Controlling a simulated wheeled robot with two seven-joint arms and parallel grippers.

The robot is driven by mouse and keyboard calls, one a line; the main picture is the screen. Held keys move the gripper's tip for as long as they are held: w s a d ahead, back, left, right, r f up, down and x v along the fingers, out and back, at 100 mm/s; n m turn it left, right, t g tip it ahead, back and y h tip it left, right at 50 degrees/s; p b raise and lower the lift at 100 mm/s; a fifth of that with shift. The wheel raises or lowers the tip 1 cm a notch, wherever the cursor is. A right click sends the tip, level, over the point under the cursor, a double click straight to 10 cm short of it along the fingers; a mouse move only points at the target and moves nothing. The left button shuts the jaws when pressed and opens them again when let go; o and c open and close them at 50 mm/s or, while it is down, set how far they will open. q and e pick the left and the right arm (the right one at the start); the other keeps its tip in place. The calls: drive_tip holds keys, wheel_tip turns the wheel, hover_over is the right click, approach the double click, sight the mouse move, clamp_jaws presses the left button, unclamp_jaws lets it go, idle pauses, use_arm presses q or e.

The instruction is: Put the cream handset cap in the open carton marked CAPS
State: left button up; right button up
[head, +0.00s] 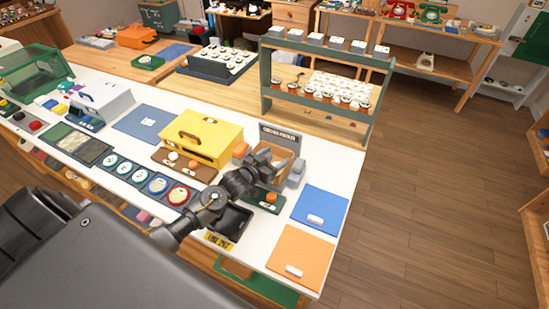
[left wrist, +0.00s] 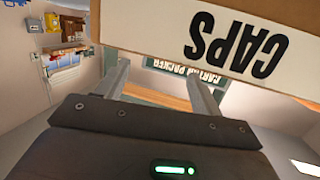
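The carton marked CAPS (left wrist: 235,45) fills the top of the left wrist view, with its lettering upside down. In the head view a tan carton (head: 284,153) stands under the carton packer sign (head: 281,134), partly hidden by my left gripper (head: 268,163). In the left wrist view my left gripper (left wrist: 162,78) has its fingers apart, with nothing seen held between them, close to the carton. A small pale round piece (head: 173,156) lies on the brown tray; I cannot tell if it is the cream handset cap. The carton's inside is hidden. My right gripper is out of view.
A yellow box (head: 205,135) stands left of the carton. A dark green tray with an orange piece (head: 271,197) and a black bin (head: 235,220) lie near my arm. Blue (head: 320,207) and orange (head: 300,252) mats lie to the right, each with a white piece.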

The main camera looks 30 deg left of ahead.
use_arm(q)
drive_tip(key=shift+s+d+f, duration=0.15)
drive_tip(key=shift+s+f, duration=0.05)
drive_tip(key=shift+f, duration=0.25)
drive_tip(key=shift+s+d+f, duration=0.15)
drive_tip(key=shift+f, duration=0.25)
drive_tip(key=shift+r, duration=0.2)
drive_tip(key=shift+w+r+p, duration=0.2)
drive_tip(key=shift+r+p, duration=0.25)
drive_tip(key=shift+p, duration=0.05)
drive_tip(key=shift+s+a+f+b, duration=0.15)
drive_tip(key=shift+s+b, duration=0.05)
drive_tip(key=shift+s, duration=0.15)
drive_tip(key=shift+s+a+f+b, duration=0.1)
drive_tip(key=shift+s+f+b, duration=0.1)
drive_tip(key=shift+s, duration=0.1)
drive_tip(key=v, duration=0.3)
drive_tip(key=r+b+v, duration=0.1)
drive_tip(key=v, duration=0.5)
drive_tip(key=shift+s+a+r+b, duration=0.15)
drive_tip(key=shift+a+r+b, duration=0.05)
drive_tip(key=shift+a+b, duration=0.1)
drive_tip(key=shift+s+r, duration=0.25)
drive_tip(key=shift+s, duration=0.2)
drive_tip(key=shift+d, duration=0.1)
